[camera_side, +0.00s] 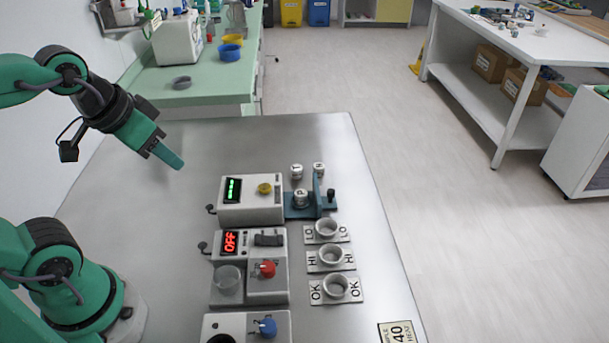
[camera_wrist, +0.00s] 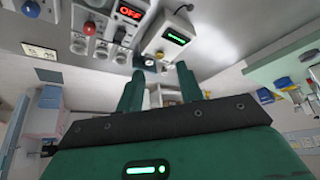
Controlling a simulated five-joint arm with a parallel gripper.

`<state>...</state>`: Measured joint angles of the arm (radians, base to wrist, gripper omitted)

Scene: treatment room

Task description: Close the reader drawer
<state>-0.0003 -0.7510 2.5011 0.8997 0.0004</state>
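The reader (camera_side: 251,200) is a white box with a green display and a yellow button, standing on the steel table. Its blue drawer (camera_side: 296,211) sticks out from the box's right side, open. A white pot marked P (camera_side: 301,197) sits on the drawer, beside a blue upright with a dark knob (camera_side: 331,194). My gripper (camera_side: 172,160) hangs in the air to the left of and above the reader, touching nothing. In the wrist view its two fingers (camera_wrist: 160,70) are apart with nothing held, and the reader (camera_wrist: 170,38) shows beyond them. The drawer is unclear there.
Two more white pots (camera_side: 297,171) (camera_side: 319,169) stand behind the drawer. In front are a box reading OFF (camera_side: 250,245) with a red knob, a box with a blue knob (camera_side: 247,326), and ring holders marked LO, HI and OK (camera_side: 336,287). The table's left part is clear.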

